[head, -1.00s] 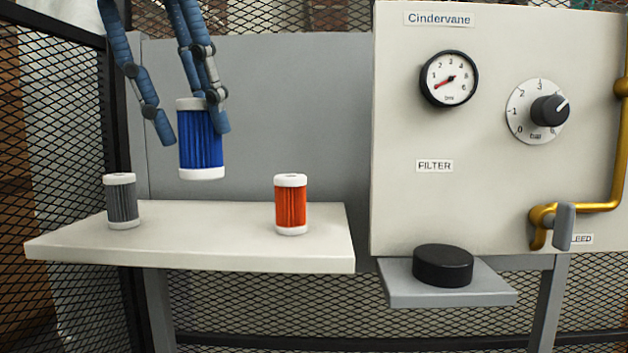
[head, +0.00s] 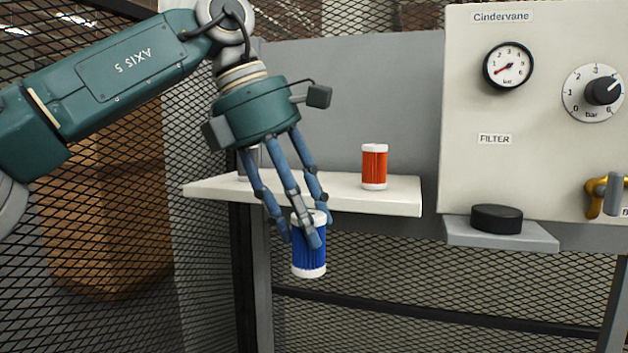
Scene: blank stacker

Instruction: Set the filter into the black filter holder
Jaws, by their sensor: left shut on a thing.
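The blue filter (head: 309,258), a pleated cylinder with white end caps, hangs upright in my left gripper (head: 305,238). The gripper's blue fingers are shut around its upper part and partly hide it. It is in front of the shelf's front edge, with its lower end below shelf height. The black filter holder (head: 497,219), a low round disc, sits on a small grey ledge to the right, apart from the filter. A red-orange filter (head: 374,167) stands upright on the white shelf. A grey filter (head: 248,160) stands further left, mostly hidden behind my gripper. My right gripper is not in view.
The white shelf (head: 400,202) ends short of the grey ledge (head: 525,238). A pale panel (head: 540,150) with gauge (head: 508,65), dial (head: 593,93) and FILTER label rises behind the holder. A yellow pipe with a grey handle (head: 613,194) is right of it. Mesh fencing surrounds the place.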

